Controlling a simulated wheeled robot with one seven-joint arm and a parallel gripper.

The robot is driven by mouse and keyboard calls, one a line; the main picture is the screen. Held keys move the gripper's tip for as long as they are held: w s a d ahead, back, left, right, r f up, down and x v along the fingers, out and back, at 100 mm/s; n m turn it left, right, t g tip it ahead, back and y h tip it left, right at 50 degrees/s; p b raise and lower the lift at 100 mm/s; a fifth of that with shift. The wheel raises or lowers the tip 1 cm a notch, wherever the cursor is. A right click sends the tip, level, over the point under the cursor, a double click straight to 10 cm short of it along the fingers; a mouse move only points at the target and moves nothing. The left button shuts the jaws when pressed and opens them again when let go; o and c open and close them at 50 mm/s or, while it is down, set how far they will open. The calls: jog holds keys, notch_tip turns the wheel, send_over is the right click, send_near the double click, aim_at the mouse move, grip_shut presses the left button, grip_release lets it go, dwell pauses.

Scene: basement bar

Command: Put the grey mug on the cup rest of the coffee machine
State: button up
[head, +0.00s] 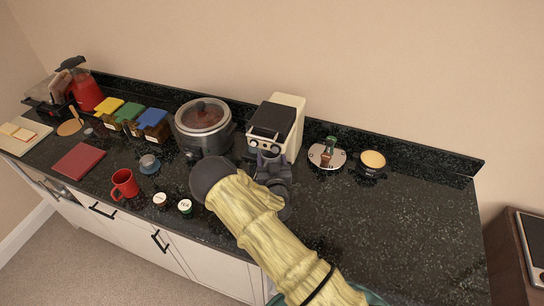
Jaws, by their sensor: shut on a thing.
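The coffee machine (293,108) is a cream box with a black top and front knobs, standing against the back wall. My gripper (269,168) is right at the front of it, shut on the grey mug (268,156). Only a small grey part of the mug shows between the gripper and the machine's front. The cup rest is hidden behind my gripper and arm. I cannot tell whether the mug touches the rest.
A slow cooker (203,118) stands close left of the machine. A red mug (125,184), a small cup on a blue saucer (149,165) and two small jars are front left.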

jog(key=shift+s+a+f+b, duration=0.1)
jog(key=shift+f+b, duration=0.15)
jog(key=shift+b, duration=0.1)
jog(key=shift+f+b, duration=0.3)
jog(key=shift+b, duration=0.05)
jog(key=o, duration=1.2)
jog(key=shift+c, duration=0.2)
jog(key=shift+r+p, duration=0.8)
jog(key=shift+p, duration=0.1)
jog(key=s+d+b, duration=0.1)
jog(key=s+b, duration=0.3)
jog(key=s, duration=0.8)
jog(key=shift+f, duration=0.2)
jog(key=shift+w+d, duration=0.1)
jog(key=shift+d, duration=0.05)
